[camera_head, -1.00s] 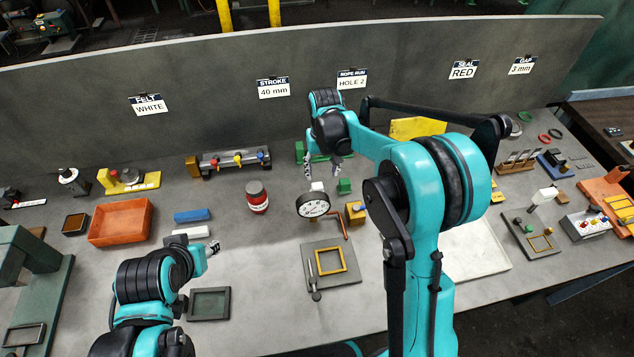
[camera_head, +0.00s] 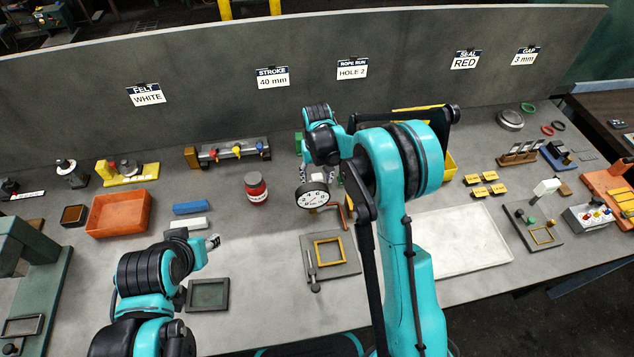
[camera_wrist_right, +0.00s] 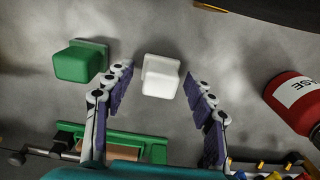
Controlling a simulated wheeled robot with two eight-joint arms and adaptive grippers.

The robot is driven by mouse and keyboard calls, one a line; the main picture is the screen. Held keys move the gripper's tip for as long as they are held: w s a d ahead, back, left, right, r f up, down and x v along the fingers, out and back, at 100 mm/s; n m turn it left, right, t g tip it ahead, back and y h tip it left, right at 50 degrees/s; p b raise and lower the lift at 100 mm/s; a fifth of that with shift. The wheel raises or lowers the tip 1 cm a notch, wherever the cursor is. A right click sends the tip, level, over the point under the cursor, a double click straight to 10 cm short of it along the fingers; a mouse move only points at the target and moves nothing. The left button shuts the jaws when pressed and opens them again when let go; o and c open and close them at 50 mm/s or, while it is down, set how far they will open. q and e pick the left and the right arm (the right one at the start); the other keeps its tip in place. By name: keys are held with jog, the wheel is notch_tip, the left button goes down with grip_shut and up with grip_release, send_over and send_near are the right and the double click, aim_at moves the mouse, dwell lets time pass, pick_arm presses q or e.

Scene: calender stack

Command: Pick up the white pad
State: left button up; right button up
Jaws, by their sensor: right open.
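A white block (camera_wrist_right: 161,76) with a square top on a wider base sits on the grey bench in the right wrist view. It lies between the spread fingers of my open right gripper (camera_wrist_right: 158,84), with gaps on both sides. In the head view my right gripper (camera_head: 320,172) points down behind the dial gauge and largely hides this block. A white bar (camera_head: 188,223) lies at the left of the bench, beside a blue bar (camera_head: 191,207). My left gripper (camera_head: 212,242) is just below the white bar; its jaw opening is unclear.
A green block (camera_wrist_right: 80,62) stands close beside the white block. A red jar (camera_head: 256,188) and a dial gauge (camera_head: 312,195) are near my right gripper. An orange tray (camera_head: 119,213) is at left. A pale board (camera_head: 462,240) lies bare at right.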

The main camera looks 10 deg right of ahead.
aim_at(317, 176)
jog(key=shift+r, duration=0.1)
jog(key=c, duration=1.2)
jog(key=shift+c, duration=0.2)
jog(key=shift+r, duration=0.1)
notch_tip(317, 176, up, 4)
jog(key=shift+d+r+p, duration=0.1)
jog(key=shift+r+p, duration=0.15)
jog(key=shift+p, duration=0.55)
jog(key=w+d+r+p, duration=0.2)
jog(key=d+r, duration=0.4)
jog(key=d, duration=0.5)
jog(key=shift+w+r, duration=0.15)
jog(key=shift+w, duration=0.25)
jog(key=shift+d, duration=0.1)
